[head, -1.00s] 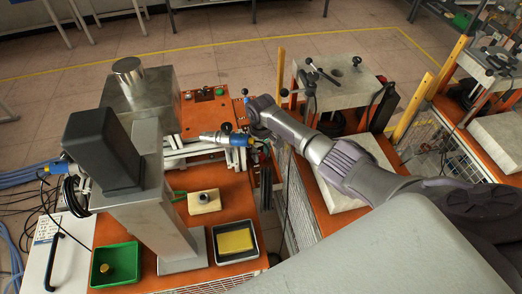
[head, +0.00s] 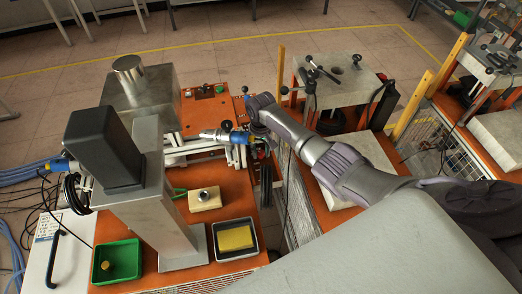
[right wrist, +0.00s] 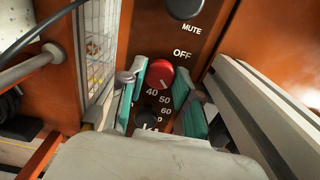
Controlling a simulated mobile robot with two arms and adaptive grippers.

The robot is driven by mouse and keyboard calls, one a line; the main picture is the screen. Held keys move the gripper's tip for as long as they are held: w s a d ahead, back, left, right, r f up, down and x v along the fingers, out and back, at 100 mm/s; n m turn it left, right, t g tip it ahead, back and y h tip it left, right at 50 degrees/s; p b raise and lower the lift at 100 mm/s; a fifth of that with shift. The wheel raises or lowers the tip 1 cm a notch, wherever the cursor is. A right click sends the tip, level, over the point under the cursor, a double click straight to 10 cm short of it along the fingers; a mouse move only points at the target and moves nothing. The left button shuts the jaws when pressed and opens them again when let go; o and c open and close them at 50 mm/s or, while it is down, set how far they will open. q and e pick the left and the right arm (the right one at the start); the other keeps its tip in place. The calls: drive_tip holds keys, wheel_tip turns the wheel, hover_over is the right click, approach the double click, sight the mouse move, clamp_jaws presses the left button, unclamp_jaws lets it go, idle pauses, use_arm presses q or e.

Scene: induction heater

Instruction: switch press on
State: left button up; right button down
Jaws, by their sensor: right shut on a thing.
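A red knob (right wrist: 160,75) sits on an orange panel (right wrist: 218,14) marked OFF, with the numbers 40, 50 and 60 below it. In the right wrist view my right gripper (right wrist: 161,80) has its teal pads on either side of the knob and is shut on it. In the head view my right arm reaches over the orange workstation (head: 225,178); its fingers and the knob are hard to make out there. A grey metal press-like machine (head: 152,208) with a dark box on top stands to the left. My left gripper is not in view.
A black knob (right wrist: 185,6) marked MUTE is above, and a dark knob (right wrist: 147,119) is below. Pale rails (right wrist: 243,105) run close on the right. A green tray (head: 131,276), a black tray with a yellow pad (head: 237,238) and a wooden block (head: 205,201) are on the workstation.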

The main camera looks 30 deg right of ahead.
sight(261, 152)
drive_tip(key=shift+w+r, duration=0.1)
drive_tip(key=c, duration=0.8)
unclamp_jaws()
wheel_tip(261, 152, up, 12)
